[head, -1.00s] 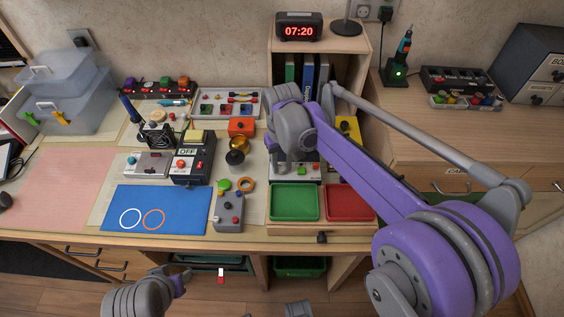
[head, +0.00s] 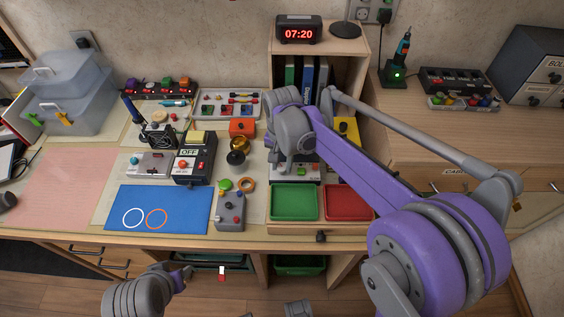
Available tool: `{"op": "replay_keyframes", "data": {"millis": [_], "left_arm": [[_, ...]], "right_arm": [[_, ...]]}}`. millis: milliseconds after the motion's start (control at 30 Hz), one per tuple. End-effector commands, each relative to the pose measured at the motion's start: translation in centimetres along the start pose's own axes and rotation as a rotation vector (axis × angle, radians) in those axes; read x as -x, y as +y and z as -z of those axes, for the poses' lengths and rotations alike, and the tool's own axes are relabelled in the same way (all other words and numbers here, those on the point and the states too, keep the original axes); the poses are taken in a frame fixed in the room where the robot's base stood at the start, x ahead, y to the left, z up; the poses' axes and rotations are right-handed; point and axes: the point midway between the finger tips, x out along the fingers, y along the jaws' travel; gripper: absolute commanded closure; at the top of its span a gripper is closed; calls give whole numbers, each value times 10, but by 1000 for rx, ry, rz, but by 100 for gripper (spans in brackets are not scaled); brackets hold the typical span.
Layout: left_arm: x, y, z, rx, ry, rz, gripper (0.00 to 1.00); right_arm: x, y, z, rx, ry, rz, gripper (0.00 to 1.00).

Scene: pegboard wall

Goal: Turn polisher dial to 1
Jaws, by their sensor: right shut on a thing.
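My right gripper (head: 283,160) points down in front of a grey-white machine (head: 312,172) with small coloured buttons, at the back of the green and red trays. This machine seems to be the polisher. The gripper and wrist cover most of it, so its dial and the dial's setting are hidden. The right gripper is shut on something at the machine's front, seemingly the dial. My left gripper (head: 186,275) is low in front of the bench's front edge, away from the machine; its fingers are too small to read.
A green tray (head: 294,187) and a red tray (head: 347,188) lie just in front of the machine. A grey control box (head: 231,222), a black box marked OFF (head: 206,168) and a blue mat (head: 183,198) are to the left. A shelf with binders (head: 308,78) stands behind.

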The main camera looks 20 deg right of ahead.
Motion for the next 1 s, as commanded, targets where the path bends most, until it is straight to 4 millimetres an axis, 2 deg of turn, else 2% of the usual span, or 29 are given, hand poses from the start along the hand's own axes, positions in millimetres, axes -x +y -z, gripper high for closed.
{"op": "replay_keyframes", "data": {"millis": [300, 733, 767, 900, 1000], "left_arm": [[2, 0, 1, 0, 1, 0, 55], [2, 0, 1, 0, 1, 0, 55], [2, 0, 1, 0, 1, 0, 55], [2, 0, 1, 0, 1, 0, 55], [2, 0, 1, 0, 1, 0, 55]], "right_arm": [[1, 0, 0, -89, 1, 1, 100], [1, 0, 1, -97, 2, 1, 100], [1, 0, 1, -97, 2, 1, 60], [0, 0, 0, -97, 2, 1, 34], [0, 0, 0, -96, 1, 0, 33]]}}
